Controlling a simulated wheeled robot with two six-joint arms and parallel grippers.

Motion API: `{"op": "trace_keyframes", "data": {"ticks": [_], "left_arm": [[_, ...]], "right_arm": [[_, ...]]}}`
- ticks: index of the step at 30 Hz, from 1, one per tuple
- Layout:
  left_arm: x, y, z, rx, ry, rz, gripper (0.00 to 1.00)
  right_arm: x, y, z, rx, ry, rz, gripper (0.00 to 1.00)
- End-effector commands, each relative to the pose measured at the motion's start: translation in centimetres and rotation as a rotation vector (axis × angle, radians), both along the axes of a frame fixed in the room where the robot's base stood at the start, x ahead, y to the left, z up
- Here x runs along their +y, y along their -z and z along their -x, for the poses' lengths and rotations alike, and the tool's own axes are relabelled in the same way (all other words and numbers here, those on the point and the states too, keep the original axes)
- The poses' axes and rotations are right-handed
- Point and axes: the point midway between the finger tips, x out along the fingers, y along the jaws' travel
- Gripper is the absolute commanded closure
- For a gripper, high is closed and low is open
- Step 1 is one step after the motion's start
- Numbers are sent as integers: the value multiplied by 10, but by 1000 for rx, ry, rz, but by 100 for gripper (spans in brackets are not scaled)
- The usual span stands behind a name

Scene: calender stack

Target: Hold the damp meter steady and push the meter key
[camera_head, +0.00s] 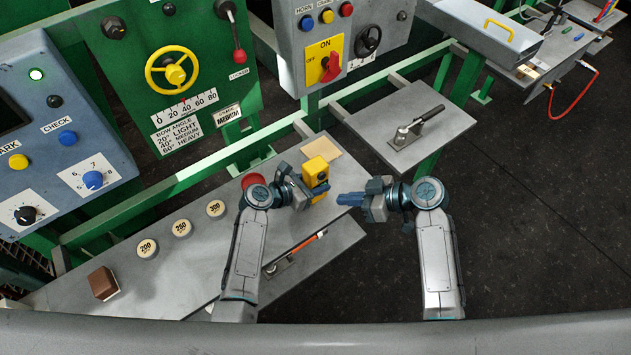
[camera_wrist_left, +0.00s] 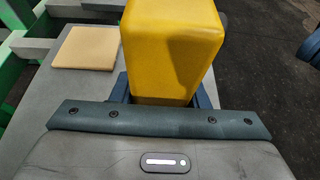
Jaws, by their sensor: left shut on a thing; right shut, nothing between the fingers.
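The damp meter is a yellow block (camera_head: 315,172) standing at the right end of the grey bench. My left gripper (camera_head: 318,187) is shut on it from the left. In the left wrist view the yellow meter (camera_wrist_left: 172,50) fills the upper middle, between the fingers. My right gripper (camera_head: 350,198) is shut and empty. Its fingertips point left at the meter, a short gap to its right. The meter key cannot be made out in either view.
A tan square pad (camera_head: 322,147) lies behind the meter. Round weights marked 200 (camera_head: 147,248), 250 and 300, a brown block (camera_head: 103,283) and a red round thing (camera_head: 253,181) are on the bench (camera_head: 190,280). A clamp (camera_head: 415,128) stands on a plate at the back right. Green machine panels rise behind.

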Motion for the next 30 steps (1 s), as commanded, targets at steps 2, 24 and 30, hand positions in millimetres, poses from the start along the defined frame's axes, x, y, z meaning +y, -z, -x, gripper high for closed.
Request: {"op": "trace_keyframes", "data": {"ticks": [2, 24, 30], "left_arm": [[0, 0, 0, 0, 0, 0, 92], [4, -1, 2, 1, 0, -1, 34], [27, -13, 20, -1, 0, -3, 34]], "right_arm": [[-2, 0, 3, 0, 0, 0, 100], [-3, 0, 4, 0, 0, 0, 100], [-3, 0, 4, 0, 0, 0, 100]]}}
